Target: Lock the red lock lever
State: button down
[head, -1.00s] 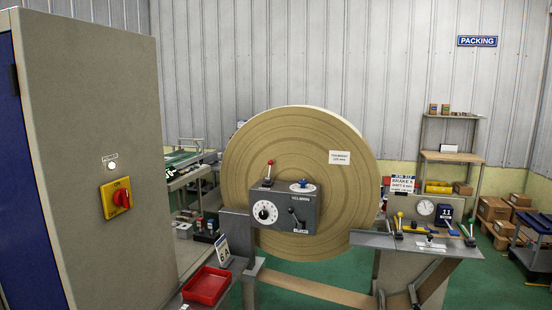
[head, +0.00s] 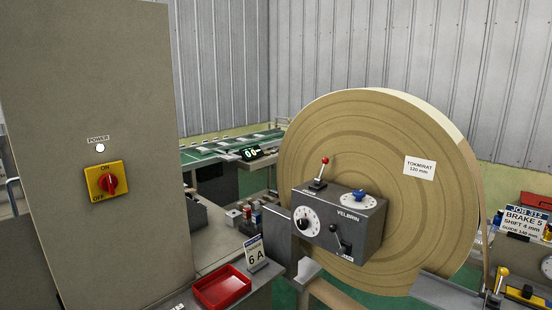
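A lever with a red knob (head: 324,162) stands on top of the grey control box (head: 355,216), near its back left corner. It leans slightly to the right. The box sits in front of the large brown roll (head: 390,130) and also bears a blue knob (head: 360,195), a white dial (head: 306,222) and a black lever (head: 341,239) on its front. No lettering by the red-knobbed lever is readable. My gripper is not in view.
A grey cabinet (head: 100,200) with a red and yellow power switch (head: 106,182) fills the left. A red tray (head: 221,287) and a "6 A" sign (head: 255,254) stand in front of the box. A yellow-knobbed lever (head: 500,275) is at the lower right.

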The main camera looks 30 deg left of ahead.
aim_at(322, 170)
jog(key=u, duration=1.05)
jog(key=i, duration=0.9)
jog(key=u, duration=0.95)
